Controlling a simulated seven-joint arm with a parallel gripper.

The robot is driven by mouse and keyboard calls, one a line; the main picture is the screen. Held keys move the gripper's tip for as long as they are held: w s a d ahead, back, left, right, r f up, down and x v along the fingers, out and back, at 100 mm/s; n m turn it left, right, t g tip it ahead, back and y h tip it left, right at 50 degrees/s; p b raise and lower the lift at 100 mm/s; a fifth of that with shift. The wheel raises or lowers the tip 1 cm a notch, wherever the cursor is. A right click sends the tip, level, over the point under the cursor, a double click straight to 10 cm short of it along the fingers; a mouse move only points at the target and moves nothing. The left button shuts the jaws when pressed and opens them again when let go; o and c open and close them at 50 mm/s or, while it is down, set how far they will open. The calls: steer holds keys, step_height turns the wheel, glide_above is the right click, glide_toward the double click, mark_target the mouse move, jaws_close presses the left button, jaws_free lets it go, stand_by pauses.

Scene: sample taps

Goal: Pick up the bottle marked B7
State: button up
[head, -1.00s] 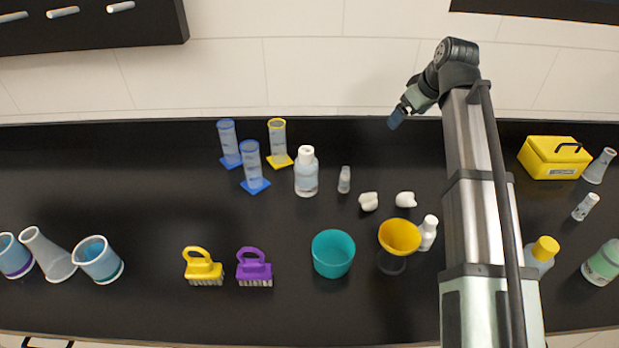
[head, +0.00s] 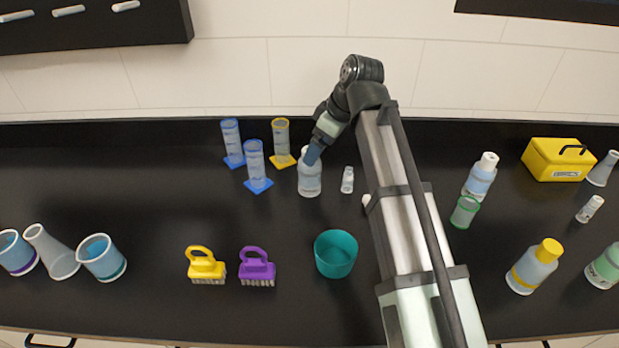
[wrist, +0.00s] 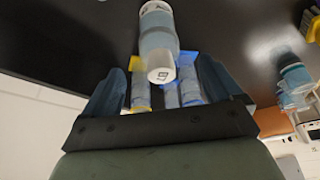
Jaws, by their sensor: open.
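A clear bottle with a white cap (head: 310,182) stands upright at the back middle of the bench, right of the measuring cylinders. My gripper (head: 313,155) is above it, angled down, and hides part of its cap. In the wrist view the bottle (wrist: 158,35) shows between my open fingers (wrist: 158,90), with its white cap towards me. The cap bears a small dark mark that I cannot read for certain. Nothing is gripped. Another white-capped bottle (head: 480,178), a yellow-capped bottle (head: 534,268) and a green-banded bottle (head: 604,265) stand to the right; their marks are unreadable.
Two blue-based cylinders (head: 255,165) and a yellow-based cylinder (head: 281,145) stand close left of the bottle. A small vial (head: 347,181) stands close right. A teal cup (head: 336,254) and two brushes (head: 257,266) are in front. My arm hides part of the bench.

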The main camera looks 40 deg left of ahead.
mark_target(310, 172)
steer(key=shift+x, duration=4.25)
steer(key=c, duration=1.2)
